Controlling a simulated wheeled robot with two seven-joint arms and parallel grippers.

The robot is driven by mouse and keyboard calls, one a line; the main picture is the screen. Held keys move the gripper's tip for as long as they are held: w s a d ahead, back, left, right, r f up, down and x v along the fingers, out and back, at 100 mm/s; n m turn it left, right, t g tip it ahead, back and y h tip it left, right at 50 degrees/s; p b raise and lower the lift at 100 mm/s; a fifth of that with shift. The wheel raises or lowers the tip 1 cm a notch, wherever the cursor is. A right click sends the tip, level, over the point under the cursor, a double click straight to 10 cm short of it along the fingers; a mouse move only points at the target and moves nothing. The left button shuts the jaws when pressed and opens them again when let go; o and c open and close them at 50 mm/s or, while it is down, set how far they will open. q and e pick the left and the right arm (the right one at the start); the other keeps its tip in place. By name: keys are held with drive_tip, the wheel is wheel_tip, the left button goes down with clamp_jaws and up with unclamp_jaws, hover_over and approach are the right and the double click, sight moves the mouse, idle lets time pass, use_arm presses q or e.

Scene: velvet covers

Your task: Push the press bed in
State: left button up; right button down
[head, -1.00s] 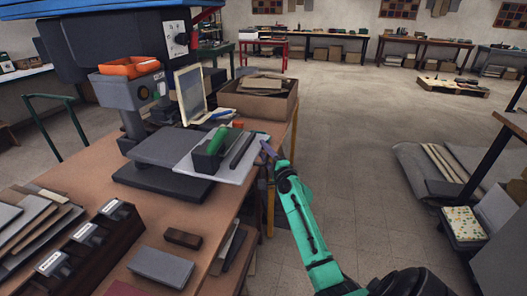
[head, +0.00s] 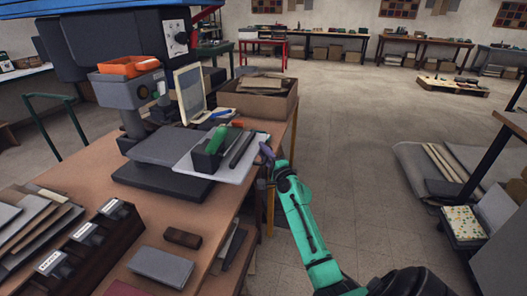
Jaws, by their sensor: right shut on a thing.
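The press (head: 130,102) stands on the brown workbench at the left. Its bed (head: 254,146) is a light grey plate that sticks out to the right from between the dark platen and base. A dark block with a green roller (head: 216,138) and a dark bar (head: 240,148) lie on the bed. My right gripper (head: 266,152) is at the bed's right edge, with the green arm reaching up from the lower right. Its fingers are small and partly hidden, and it looks closed at the edge. My left gripper is not in view.
An open cardboard box (head: 258,97) with scraps stands behind the bed. A dark rack with labelled slots (head: 84,232), a brown block (head: 183,238) and a grey pad (head: 160,266) lie on the near bench.

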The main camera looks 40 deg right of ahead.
sight(253, 148)
drive_tip(key=shift+w+d+r, duration=0.1)
drive_tip(key=shift+d+r, duration=0.05)
drive_tip(key=shift+r, duration=0.4)
idle(0.4)
drive_tip(key=w, duration=0.1)
drive_tip(key=w+a, duration=0.2)
drive_tip(key=shift+w+a, duration=0.25)
drive_tip(key=shift+w, duration=0.1)
drive_tip(key=c, duration=0.8)
unclamp_jaws()
drive_tip(key=shift+c, duration=0.2)
drive_tip(key=shift+s+f, duration=0.15)
drive_tip(key=shift+a+f, duration=0.1)
drive_tip(key=shift+f, duration=0.05)
drive_tip(key=shift+s, duration=0.1)
